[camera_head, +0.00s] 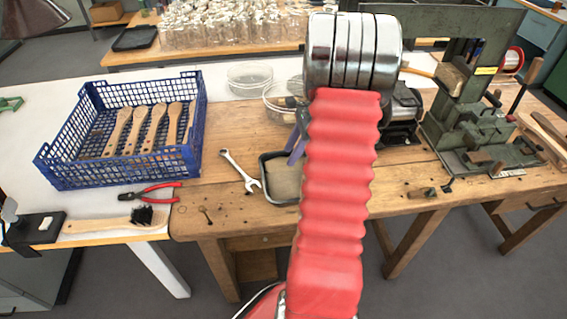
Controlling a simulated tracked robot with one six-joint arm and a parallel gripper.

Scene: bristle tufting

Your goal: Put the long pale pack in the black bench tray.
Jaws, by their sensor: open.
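The black bench tray (264,184) lies on the wooden bench left of my red arm, with a dark rim and a tan inside. Its right part is hidden behind my arm. I cannot make out the long pale pack; I cannot tell whether the tan surface is part of it or the tray's floor. My gripper (296,150) is mostly hidden behind my arm. A purple-grey finger shows at the tray's back right, over or beside the rim. The gripper is open, and nothing is seen between the jaws.
A spanner (241,171) lies left of the tray. A blue crate (62,170) holds wooden brush handles. Red-handled pliers (150,191) lie in front of it. Clear round dishes (250,78) stand behind the tray. A green machine (475,120) stands at right.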

